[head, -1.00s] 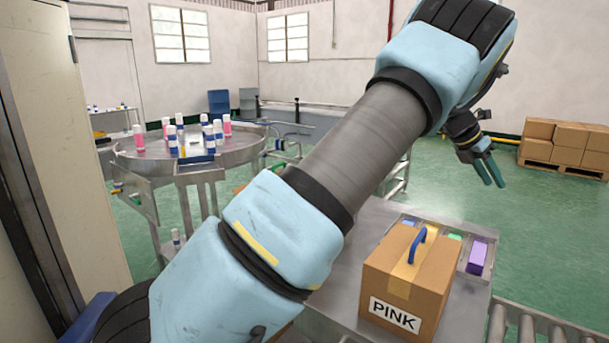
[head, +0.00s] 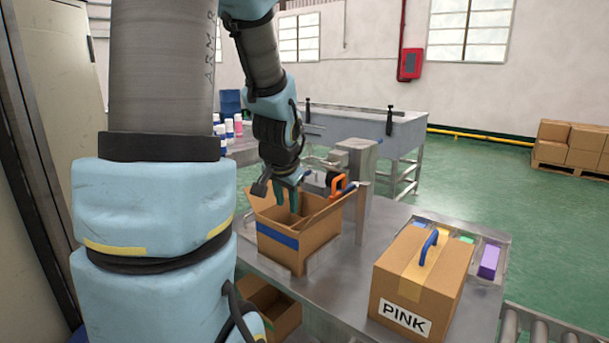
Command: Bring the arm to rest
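My arm rises at the left of the head view and bends down over the metal table. My gripper (head: 289,196) points down at the open cardboard box with a blue band (head: 285,249). Its teal fingers reach to the level of the box's opening, at the rear left of it. A gap seems to show between the fingers, and I see nothing held. The inside of the box is mostly hidden.
A closed box labelled PINK (head: 420,282), with a blue handle, stands at the right of the metal table (head: 345,285). Behind it is a tray with coloured blocks (head: 489,262). A tape dispenser with an orange handle (head: 338,187) is close beside my gripper. Rollers (head: 540,325) lie front right.

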